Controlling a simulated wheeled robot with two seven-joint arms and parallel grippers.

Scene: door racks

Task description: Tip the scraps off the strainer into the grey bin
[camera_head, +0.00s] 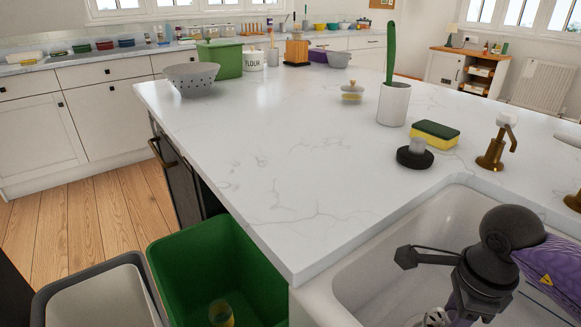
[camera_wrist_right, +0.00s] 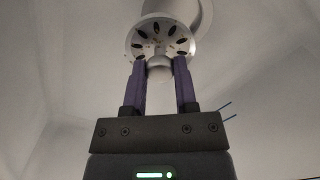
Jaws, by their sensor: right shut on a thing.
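The strainer (camera_wrist_right: 160,40) is a round metal disc with dark slots and a central knob. In the right wrist view my right gripper (camera_wrist_right: 159,80) is shut on its knob with purple fingers. In the head view the strainer (camera_head: 434,318) shows partly at the bottom edge, over the white sink, below my right wrist. I cannot make out scraps on it. The grey bin (camera_head: 90,271) stands on the floor at the bottom left, with a grey rim and a pale inside; its lower part is cut off. My left gripper is in neither view.
A green bin (camera_head: 178,262) with a yellow item inside stands between the grey bin and the sink (camera_head: 385,262). The counter's middle is clear.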

